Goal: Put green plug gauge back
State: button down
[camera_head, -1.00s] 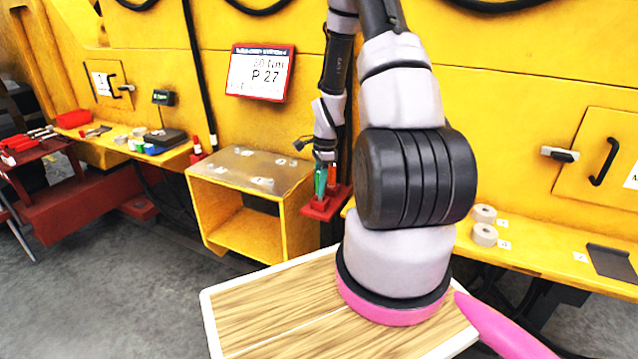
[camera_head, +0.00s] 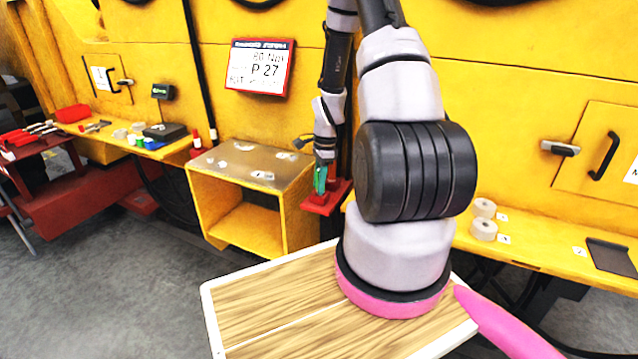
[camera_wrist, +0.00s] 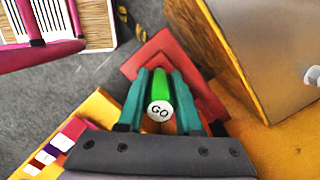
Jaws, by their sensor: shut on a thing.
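The green plug gauge (camera_wrist: 159,92) stands between the teal fingers of my gripper (camera_wrist: 162,84) in the wrist view, its round end marked GO facing the camera. My gripper is shut on it. The gauge also shows as a small green upright piece in the head view (camera_head: 320,180), under my gripper (camera_head: 322,172). A red stand (camera_head: 318,204) is right below it, and it appears around the gauge's far end in the wrist view (camera_wrist: 150,57). The gauge's lower end is hidden, so I cannot tell whether it is seated.
A yellow open-fronted box (camera_head: 195,200) with a grey top stands just left of the red stand. A yellow shelf (camera_head: 540,245) with two pale rolls (camera_head: 484,229) is at the right. A sign (camera_head: 259,66) reading P 27 hangs above the box.

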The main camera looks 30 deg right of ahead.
jog(key=shift+f, duration=0.25)
dwell(0.4)
jog(key=c, duration=0.5)
grip_release()
jog(key=r, duration=0.3)
jog(key=d+r, duration=0.1)
jog(key=r, duration=0.6)
jog(key=shift+s+d+r, duration=0.1)
jog(key=shift+d, duration=0.05)
notch_tip(320, 180, up, 8)
jog(key=shift+f, duration=0.25)
